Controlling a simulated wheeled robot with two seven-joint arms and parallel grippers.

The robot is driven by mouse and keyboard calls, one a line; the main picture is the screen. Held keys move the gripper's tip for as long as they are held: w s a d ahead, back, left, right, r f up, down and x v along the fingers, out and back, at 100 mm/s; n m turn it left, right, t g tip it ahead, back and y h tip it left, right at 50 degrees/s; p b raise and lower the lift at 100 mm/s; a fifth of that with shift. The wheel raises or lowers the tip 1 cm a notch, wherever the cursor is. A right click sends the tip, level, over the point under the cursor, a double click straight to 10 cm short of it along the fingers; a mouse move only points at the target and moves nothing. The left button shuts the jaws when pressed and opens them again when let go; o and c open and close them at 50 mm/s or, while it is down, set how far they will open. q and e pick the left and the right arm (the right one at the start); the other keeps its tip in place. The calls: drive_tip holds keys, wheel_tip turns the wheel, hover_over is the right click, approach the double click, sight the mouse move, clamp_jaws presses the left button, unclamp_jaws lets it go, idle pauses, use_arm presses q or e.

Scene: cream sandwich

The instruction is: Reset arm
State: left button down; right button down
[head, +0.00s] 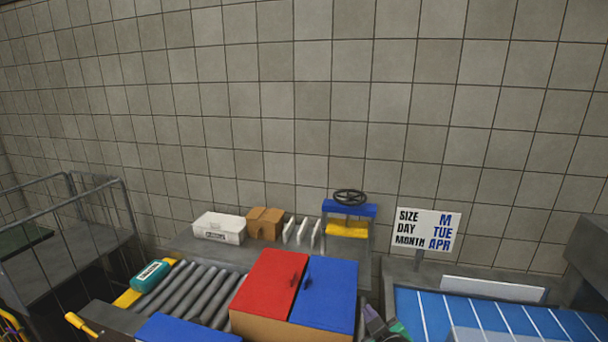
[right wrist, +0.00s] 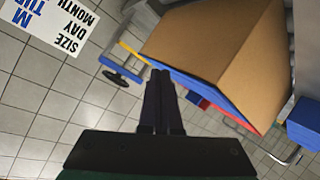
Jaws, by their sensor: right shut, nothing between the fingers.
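My right gripper (head: 374,318) shows at the bottom of the head view, just right of the box with the red and blue top. In the right wrist view its two dark fingers (right wrist: 160,76) are together and nothing is between them. The box's brown side (right wrist: 215,45) fills the upper right of that view, close to the fingers; I cannot tell whether they touch. My left gripper is not in view.
The box has a red panel (head: 268,282) and a blue panel (head: 327,295). Left of it are rollers (head: 185,290) with a teal item (head: 150,276). Behind stand a white box (head: 219,228), a brown carton (head: 264,223) and a sign (head: 426,229). A blue striped surface (head: 470,318) lies right.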

drive_tip(key=s+d+f+m+g, duration=0.2)
drive_tip(key=s+d+f+g, duration=0.15)
drive_tip(key=s, duration=0.45)
drive_tip(key=s+d+f+m+g, duration=0.1)
drive_tip(key=s+d+f+g, duration=0.15)
drive_tip(key=s+f, duration=0.35)
drive_tip(key=s+d+f+m+g, duration=0.2)
drive_tip(key=s+f+g, duration=0.15)
drive_tip(key=s, duration=0.55)
wheel_tip(320, 180, down, 22)
drive_tip(key=s+g, duration=0.2)
drive_tip(key=s+d+f, duration=0.3)
drive_tip(key=s+f, duration=1.2)
drive_tip(key=s, duration=0.2)
drive_tip(key=shift+d+f+g+h, duration=0.15)
drive_tip(key=shift+f+g+h, duration=0.2)
drive_tip(key=shift+g+h, duration=0.1)
